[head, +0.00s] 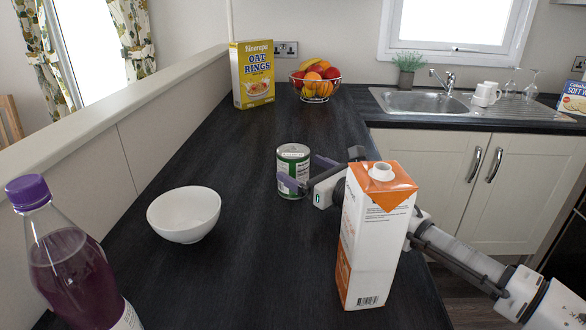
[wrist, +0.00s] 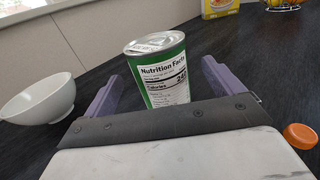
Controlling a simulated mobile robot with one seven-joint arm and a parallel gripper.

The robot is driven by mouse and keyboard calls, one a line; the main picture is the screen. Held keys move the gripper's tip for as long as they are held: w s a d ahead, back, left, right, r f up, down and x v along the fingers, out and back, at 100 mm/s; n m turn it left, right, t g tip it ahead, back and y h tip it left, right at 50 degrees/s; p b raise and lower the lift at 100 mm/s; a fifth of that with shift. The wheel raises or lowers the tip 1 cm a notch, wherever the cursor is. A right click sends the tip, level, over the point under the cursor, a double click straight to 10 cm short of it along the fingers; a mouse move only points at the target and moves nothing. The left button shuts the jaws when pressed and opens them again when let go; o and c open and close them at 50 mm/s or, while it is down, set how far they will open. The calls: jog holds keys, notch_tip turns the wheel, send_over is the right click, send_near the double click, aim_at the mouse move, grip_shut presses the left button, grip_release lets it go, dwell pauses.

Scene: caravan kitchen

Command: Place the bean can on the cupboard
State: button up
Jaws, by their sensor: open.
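The bean can (head: 293,171) is a green can with a silver lid and a white label, standing upright on the dark counter (head: 240,255). In the wrist view the can (wrist: 162,75) stands between the two purple fingers of my gripper (wrist: 160,85), its nutrition label facing me. My gripper (head: 305,178) reaches the can from the right in the head view. It is open, with a gap visible on each side of the can in the wrist view. Part of my arm is hidden behind the carton. Cream cupboard doors (head: 440,185) show under the sink at the right.
An orange-and-white carton (head: 372,240) stands close in front of my arm. A white bowl (head: 184,213) is left of the can, and a purple bottle (head: 70,260) is front left. Cereal (head: 252,74) and a fruit basket (head: 316,80) stand behind. The counter between can and cereal is clear.

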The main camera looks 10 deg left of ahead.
jog(key=p+x, duration=0.1)
jog(key=x, duration=0.4)
jog(key=shift+w+a+p, duration=0.15)
jog(key=shift+a+p, duration=0.15)
jog(key=shift+p, duration=0.1)
jog(key=shift+r, duration=0.1)
jog(key=c, duration=1.5)
jog(key=shift+r, duration=0.1)
notch_tip(320, 180, up, 28)
jog(key=shift+f+p, duration=0.15)
jog(key=shift+p, duration=0.2)
